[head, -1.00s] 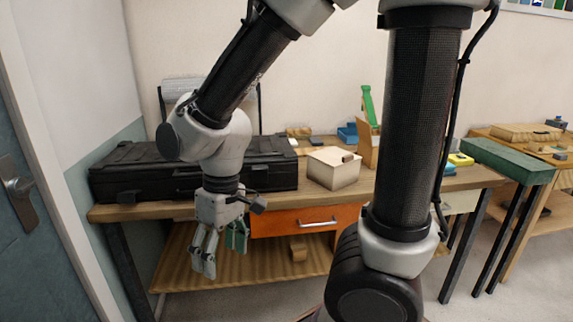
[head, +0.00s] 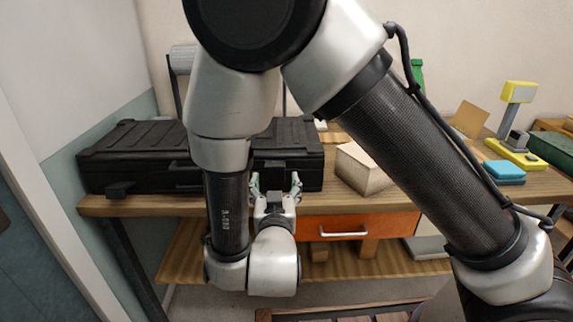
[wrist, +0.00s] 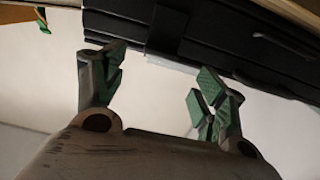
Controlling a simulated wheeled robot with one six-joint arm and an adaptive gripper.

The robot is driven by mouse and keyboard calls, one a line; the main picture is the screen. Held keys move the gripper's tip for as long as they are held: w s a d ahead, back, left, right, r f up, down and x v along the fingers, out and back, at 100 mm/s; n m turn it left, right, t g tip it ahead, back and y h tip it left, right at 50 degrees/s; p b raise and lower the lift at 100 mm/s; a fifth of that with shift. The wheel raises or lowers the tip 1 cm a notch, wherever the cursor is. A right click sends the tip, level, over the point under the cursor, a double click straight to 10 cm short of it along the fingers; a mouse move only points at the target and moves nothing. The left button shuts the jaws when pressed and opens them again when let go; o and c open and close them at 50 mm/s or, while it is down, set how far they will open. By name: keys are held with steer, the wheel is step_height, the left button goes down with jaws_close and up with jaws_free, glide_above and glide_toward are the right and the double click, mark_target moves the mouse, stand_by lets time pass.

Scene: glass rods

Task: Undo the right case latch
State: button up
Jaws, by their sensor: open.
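The black case (head: 150,150) lies closed on the workbench, its front facing me. My gripper (head: 275,184) is open and empty at the right part of the case front, fingers pointing at it. In the wrist view, a dark block that looks like the right latch (wrist: 167,32) sits on the case (wrist: 215,32), ahead of the gap between the green-padded fingertips (wrist: 160,66). The fingers look apart from it. In the head view, my gripper and arm partly cover this area. The left latch (head: 120,190) juts out from the case's lower front.
The wooden workbench (head: 335,198) has an orange drawer (head: 345,226) below its top. A cream box (head: 360,170) stands right of the case. A blue block (head: 504,172) and a yellow stand (head: 515,152) are farther right. A wall and door are at the left.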

mark_target(275, 167)
steer(key=w, duration=0.7)
steer(key=shift+w+d+r, duration=0.1)
steer(key=shift+w, duration=0.3)
